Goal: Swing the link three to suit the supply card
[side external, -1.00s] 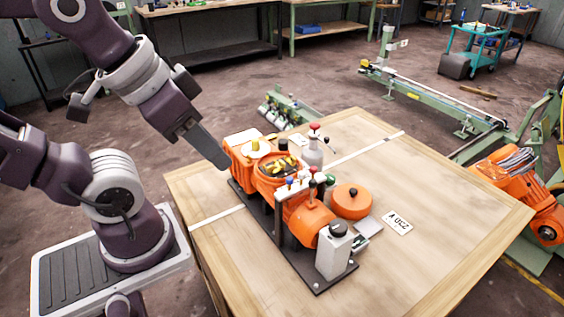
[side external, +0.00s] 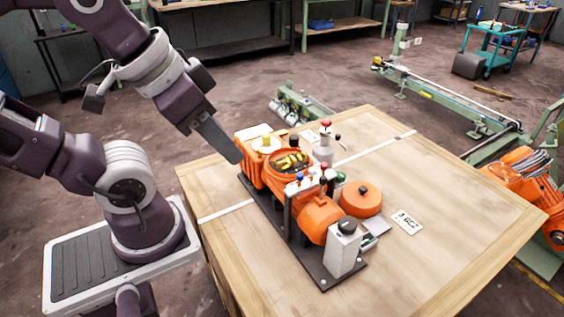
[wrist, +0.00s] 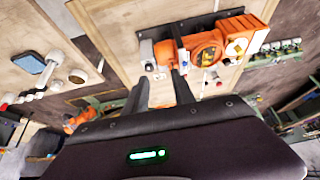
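The orange machine (side external: 318,222) stands on a dark baseplate on the table. Its round open box (side external: 291,163) holds several yellow links; I cannot tell which is link three or how each is turned. The box also shows in the wrist view (wrist: 206,52), too small to read. A white card (side external: 407,222) with black lettering, perhaps the supply card, lies flat on the table right of the machine. My gripper (side external: 238,160) is beside the machine's rear left end, apart from the links. In the wrist view its two fingers (wrist: 160,88) are spread with nothing between them.
A round orange cover (side external: 361,199) with a black knob lies right of the machine. Red-topped and coloured levers stand up around the box. A grey block with a black knob (side external: 345,240) stands at the front end. The table's right side (side external: 460,215) is clear.

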